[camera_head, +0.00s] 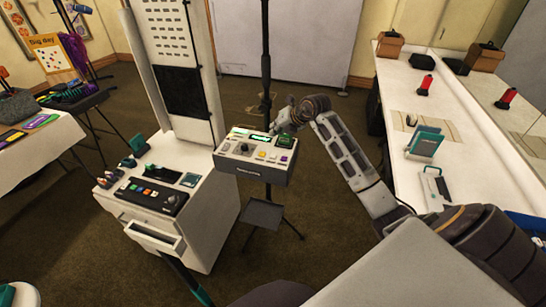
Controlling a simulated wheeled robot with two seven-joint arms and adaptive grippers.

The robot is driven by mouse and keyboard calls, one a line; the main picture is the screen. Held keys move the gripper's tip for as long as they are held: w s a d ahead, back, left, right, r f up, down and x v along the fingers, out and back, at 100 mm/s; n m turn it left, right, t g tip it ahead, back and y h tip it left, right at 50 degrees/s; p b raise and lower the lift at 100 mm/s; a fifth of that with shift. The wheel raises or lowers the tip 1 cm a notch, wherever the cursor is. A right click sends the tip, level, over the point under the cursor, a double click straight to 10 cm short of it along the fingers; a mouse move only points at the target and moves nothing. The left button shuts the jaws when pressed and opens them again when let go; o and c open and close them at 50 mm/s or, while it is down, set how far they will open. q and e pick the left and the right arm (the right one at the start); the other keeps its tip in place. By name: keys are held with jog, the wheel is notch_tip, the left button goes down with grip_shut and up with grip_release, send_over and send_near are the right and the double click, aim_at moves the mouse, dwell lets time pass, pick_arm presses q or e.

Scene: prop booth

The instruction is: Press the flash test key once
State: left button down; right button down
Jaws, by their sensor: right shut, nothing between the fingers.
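A grey control box (252,173) stands on a thin black stand in the middle of the view. Its sloped top carries a dark knob (244,148), lit green displays, a pale yellow key (262,154), a purple key (283,159) and a green key (285,141). The labels are too small to read, so I cannot tell which is the flash test key. My right gripper (276,127) is shut and empty at the box's back right edge, over or just behind the panel. I cannot tell whether it touches. My left gripper is not in view.
A white kiosk (205,225) with a second keyed panel (152,196) and an open drawer stands left of the box. A white counter (395,85) with a mirror runs along the right. A cloth-covered table (45,155) is at far left. Carpet lies between.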

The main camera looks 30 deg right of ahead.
jog(key=b, duration=0.5)
send_over(275, 154)
jog(key=shift+a+f, duration=0.1)
jog(key=shift+f, duration=4.15)
jog(key=shift+f+b, duration=0.55)
jog(key=shift+f, duration=0.3)
jog(key=shift+r+p, duration=0.6)
jog(key=shift+r, duration=0.3)
jog(key=shift+r+p, duration=1.65)
jog(key=shift+r, duration=0.85)
jog(key=shift+a, duration=0.1)
